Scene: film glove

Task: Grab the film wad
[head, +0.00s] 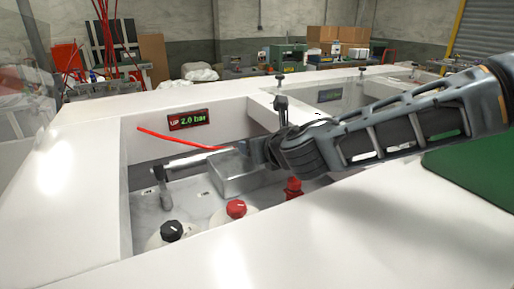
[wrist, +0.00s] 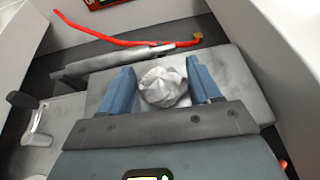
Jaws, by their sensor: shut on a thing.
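The film wad (wrist: 163,84) is a crumpled, pale grey-white ball. In the wrist view it sits between the two blue fingers of my gripper (wrist: 161,85), which is shut on it. Behind the wad in that view is a grey metal block (wrist: 240,80). In the head view my gripper (head: 258,150) reaches from the right into the white recessed bay, beside the metal block (head: 232,178). The wad cannot be made out in the head view.
The bay has white walls (head: 122,205). Containers with a black knob (head: 171,231) and a red knob (head: 236,209) stand at the front. A red fitting (head: 293,188) is to the right.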

